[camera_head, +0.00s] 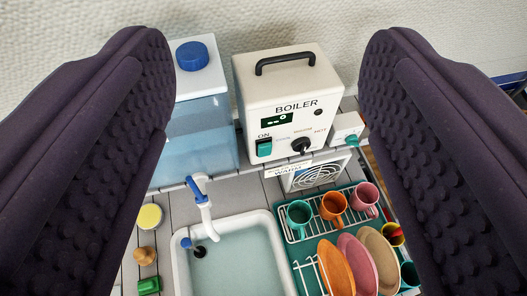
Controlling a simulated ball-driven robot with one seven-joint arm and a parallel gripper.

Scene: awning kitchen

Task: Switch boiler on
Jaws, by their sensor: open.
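The boiler (285,97) is a cream box with a black top handle and the word BOILER on its front. It stands at the back of the counter, near the middle of the view. A teal rocker switch (264,148) marked ON sits at the lower left of its front; I cannot tell which way it is tipped. A black knob (301,145) is to the right of the switch, and a small dark display is above it. My gripper (265,100) is open, with one dark studded finger on each side of the view. Nothing is between the fingers close to me.
A blue water tank (205,130) stands left of the boiler. A sink with a white and blue tap (203,208) is in front. A dish rack (299,240) with cups and plates is at lower right.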

